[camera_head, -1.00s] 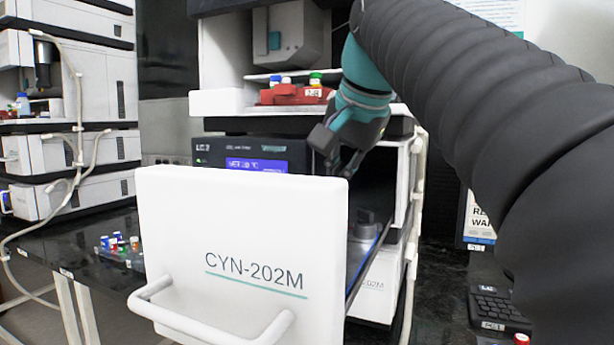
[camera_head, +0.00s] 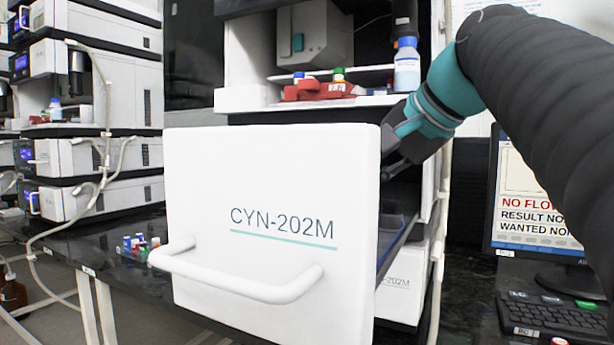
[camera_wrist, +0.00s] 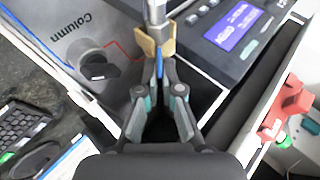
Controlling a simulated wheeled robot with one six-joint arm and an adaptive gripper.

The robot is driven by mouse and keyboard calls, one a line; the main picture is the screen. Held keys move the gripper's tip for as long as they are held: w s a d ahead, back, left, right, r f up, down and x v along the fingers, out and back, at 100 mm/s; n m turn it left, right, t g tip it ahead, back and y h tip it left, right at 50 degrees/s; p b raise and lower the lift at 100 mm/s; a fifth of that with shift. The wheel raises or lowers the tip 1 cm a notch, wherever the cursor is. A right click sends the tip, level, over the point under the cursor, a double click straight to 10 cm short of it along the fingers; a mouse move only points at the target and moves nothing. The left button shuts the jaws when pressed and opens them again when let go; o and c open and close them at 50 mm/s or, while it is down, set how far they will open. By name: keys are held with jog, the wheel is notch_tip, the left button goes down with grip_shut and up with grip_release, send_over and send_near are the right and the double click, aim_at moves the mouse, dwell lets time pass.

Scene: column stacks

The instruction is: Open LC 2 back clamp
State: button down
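In the head view the white drawer front marked CYN-202M (camera_head: 270,190) is pulled out and hides most of the unit behind it. My gripper (camera_head: 392,168) is over the open drawer (camera_head: 398,240), behind the front's right edge, partly hidden by it. In the wrist view my gripper (camera_wrist: 159,68) points at a tan clamp-like piece (camera_wrist: 155,45) around a silver rod (camera_wrist: 156,12). The fingertips are close below it; contact and finger closure are unclear. A dark knob (camera_wrist: 92,65) stands on the drawer's panel marked Column (camera_wrist: 70,28). Which clamp is the back one is unclear.
A blue display (camera_wrist: 237,27) is close to the gripper in the wrist view. A red rack (camera_head: 320,90) and a bottle (camera_head: 407,68) stand on the shelf above. A monitor (camera_head: 535,190) and keyboard (camera_head: 560,318) are at right. A drawer handle (camera_head: 240,285) juts forward.

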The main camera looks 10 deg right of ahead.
jog(key=c, duration=1.3)
grip_release()
jog(key=shift+c, duration=0.2)
jog(key=v, duration=1.2)
